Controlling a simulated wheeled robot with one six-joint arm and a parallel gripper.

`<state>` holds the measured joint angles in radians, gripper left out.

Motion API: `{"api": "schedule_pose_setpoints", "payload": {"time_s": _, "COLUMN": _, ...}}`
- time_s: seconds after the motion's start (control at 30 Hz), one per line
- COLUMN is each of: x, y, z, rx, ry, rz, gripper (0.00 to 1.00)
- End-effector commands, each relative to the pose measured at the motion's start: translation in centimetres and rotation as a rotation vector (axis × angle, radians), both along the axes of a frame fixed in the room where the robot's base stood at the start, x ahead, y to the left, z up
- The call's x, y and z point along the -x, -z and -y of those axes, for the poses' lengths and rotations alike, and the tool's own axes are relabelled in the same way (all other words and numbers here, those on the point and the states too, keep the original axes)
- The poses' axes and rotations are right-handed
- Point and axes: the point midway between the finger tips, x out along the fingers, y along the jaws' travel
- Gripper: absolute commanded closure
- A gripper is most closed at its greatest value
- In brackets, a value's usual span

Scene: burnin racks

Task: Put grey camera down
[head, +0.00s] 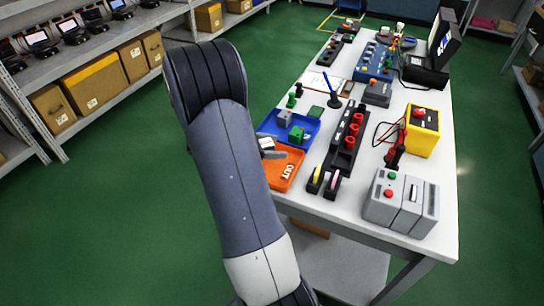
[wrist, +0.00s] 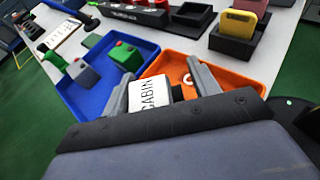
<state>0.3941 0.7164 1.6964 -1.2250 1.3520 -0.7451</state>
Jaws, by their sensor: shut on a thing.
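My gripper (wrist: 160,92) is shut on the grey camera (wrist: 149,94), held over the orange tray (wrist: 238,78). From the wrist, a pale face lettered CABIN and a dark part show between the fingers; the rest is hidden. In the head view my gripper (head: 272,149) is at the tray's left end, partly behind my arm. A small white ring (wrist: 188,79) shows beyond the held thing. I cannot tell whether the held thing touches the tray floor.
A blue tray (wrist: 98,105) adjoins the orange one and holds a grey block (wrist: 83,73) and a green block (wrist: 125,56), both with red tops.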

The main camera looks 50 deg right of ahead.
Motion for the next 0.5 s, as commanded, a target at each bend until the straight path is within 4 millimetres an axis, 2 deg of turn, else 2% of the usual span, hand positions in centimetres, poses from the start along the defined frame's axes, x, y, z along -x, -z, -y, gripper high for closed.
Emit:
{"api": "schedule_pose_setpoints", "payload": {"time_s": 0.3, "x": 0.0, "y": 3.7, "z": 0.0, "rx": -0.002, "ry": -0.002, "rz": -0.003, "gripper": 0.67}}
{"api": "schedule_pose_setpoints", "payload": {"time_s": 0.5, "x": 0.0, "y": 3.7, "z": 0.0, "rx": 0.0, "ry": -0.002, "rz": 0.001, "gripper": 0.67}}
